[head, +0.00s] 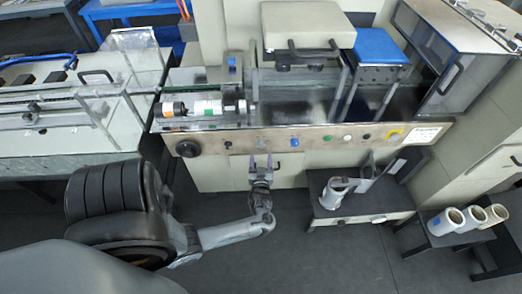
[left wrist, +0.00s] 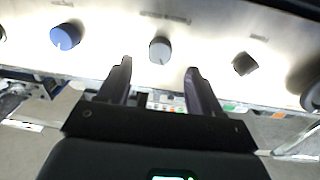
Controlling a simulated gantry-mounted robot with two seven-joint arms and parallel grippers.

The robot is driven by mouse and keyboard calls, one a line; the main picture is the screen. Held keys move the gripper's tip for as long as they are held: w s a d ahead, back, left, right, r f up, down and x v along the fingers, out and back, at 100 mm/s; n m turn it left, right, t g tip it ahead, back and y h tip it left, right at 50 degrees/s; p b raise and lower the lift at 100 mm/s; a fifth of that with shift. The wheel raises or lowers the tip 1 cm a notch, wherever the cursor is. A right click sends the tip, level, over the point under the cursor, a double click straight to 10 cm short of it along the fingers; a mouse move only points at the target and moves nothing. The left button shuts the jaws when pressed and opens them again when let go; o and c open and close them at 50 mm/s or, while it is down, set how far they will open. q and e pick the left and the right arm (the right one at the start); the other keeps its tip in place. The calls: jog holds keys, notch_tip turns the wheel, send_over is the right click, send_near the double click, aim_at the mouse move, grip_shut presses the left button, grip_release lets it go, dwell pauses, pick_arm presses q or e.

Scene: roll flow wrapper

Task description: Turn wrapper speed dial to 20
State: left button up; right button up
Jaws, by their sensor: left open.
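The machine's front panel (head: 330,137) carries a row of dials with labels too small to read, so I cannot tell which one is the wrapper speed dial. In the left wrist view a grey dial (left wrist: 160,50) with a pointer mark is between a blue dial (left wrist: 65,36) and a small black dial (left wrist: 244,64). My left gripper (left wrist: 159,70) is open and empty. Its two fingers point at the panel, with the grey dial in the gap ahead, seemingly apart from it. In the head view my left gripper (head: 262,163) is just below the panel.
A large black knob (head: 188,149) sits at the panel's left end. Green and white buttons and a yellow handle (head: 395,131) are on its right. A low table (head: 360,215) with grey parts stands below right. White rolls (head: 447,221) are further right. The floor below is clear.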

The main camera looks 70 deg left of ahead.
aim_at(261, 146)
pick_arm(q)
jog(key=shift+b+x, duration=0.35)
jog(key=shift+x, duration=2.4)
jog(key=shift+c, duration=0.5)
jog(key=c, duration=1)
